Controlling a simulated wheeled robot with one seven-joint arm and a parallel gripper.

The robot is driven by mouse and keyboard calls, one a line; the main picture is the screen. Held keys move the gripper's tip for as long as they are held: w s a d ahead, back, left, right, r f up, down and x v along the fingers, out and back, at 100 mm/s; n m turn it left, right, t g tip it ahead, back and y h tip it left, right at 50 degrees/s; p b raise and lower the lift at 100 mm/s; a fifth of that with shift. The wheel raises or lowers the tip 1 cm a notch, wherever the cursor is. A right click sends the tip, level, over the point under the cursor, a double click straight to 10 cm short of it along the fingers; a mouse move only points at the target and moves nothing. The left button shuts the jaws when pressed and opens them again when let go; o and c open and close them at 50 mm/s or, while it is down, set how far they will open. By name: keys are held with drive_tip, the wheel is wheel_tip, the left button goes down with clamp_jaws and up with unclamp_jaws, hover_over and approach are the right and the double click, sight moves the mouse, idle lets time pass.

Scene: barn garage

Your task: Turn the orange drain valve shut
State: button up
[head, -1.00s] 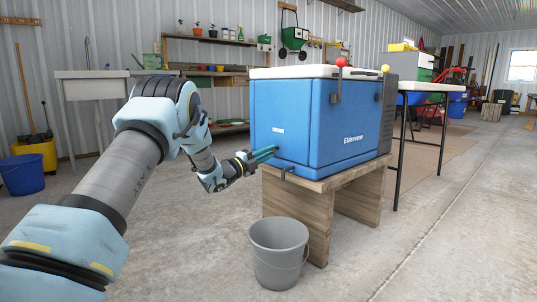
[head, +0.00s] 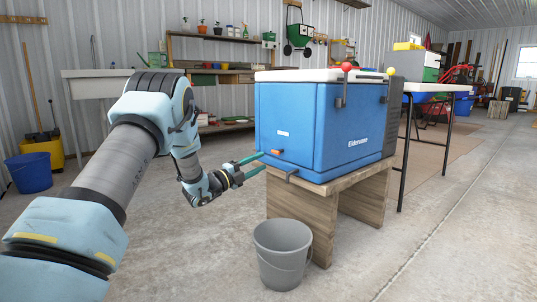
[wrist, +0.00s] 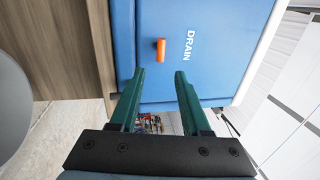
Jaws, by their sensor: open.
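The orange drain valve (head: 277,152) is a small handle low on the left end of the blue cooler (head: 345,125). In the wrist view the valve (wrist: 161,50) stands beside the word DRAIN, its long side running along the picture's vertical. My gripper (head: 258,163) is at the left end of the cooler, left of the valve and a little lower in the head view. In the wrist view my gripper (wrist: 158,78) is open, with its two green fingers apart and nothing between them. The valve lies beyond the fingertips, between their lines, and appears untouched.
A grey bucket (head: 282,255) is on the floor below. A folding table (head: 435,88) stands behind right. The floor left of the bench is open.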

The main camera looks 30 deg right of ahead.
drive_tip(key=shift+p+v, duration=0.45)
drive_tip(key=shift+v, duration=1.5)
drive_tip(key=w+a+r+n+t+y+p, duration=0.3)
drive_tip(key=w+a+n+t+y, duration=0.15)
drive_tip(key=a+n, duration=0.3)
drive_tip(key=w+a+r+n+t+y+p, duration=0.35)
drive_tip(key=a+n+y, duration=0.2)
drive_tip(key=a, duration=0.25)
drive_tip(key=s+a+r+n+g+y+p, duration=0.1)
drive_tip(key=s+a+n+y, duration=0.15)
drive_tip(key=a, duration=0.25)
drive_tip(key=s+a+r+n+g+y+p, duration=0.1)
drive_tip(key=s+a+n+y, duration=0.1)
drive_tip(key=a+n, duration=0.3)
drive_tip(key=s+a+r+n+g+y+p, duration=0.1)
drive_tip(key=s+a+n+g+y+p, duration=0.25)
drive_tip(key=s, duration=0.55)
drive_tip(key=s+a+n+g, duration=0.2)
drive_tip(key=s+a+n, duration=0.2)
drive_tip(key=s+a, duration=0.4)
drive_tip(key=s+a+r+n+g+y+p, duration=0.15)
drive_tip(key=s+a+n, duration=0.25)
drive_tip(key=s, duration=0.6)
wheel_tip(320, 180, up, 37)
drive_tip(key=s+g+p, duration=0.1)
drive_tip(key=p, duration=3.7)
drive_tip(key=shift+s+a+n+p, duration=0.2)
drive_tip(key=shift+n+p, duration=0.15)
drive_tip(key=shift+n, duration=0.05)
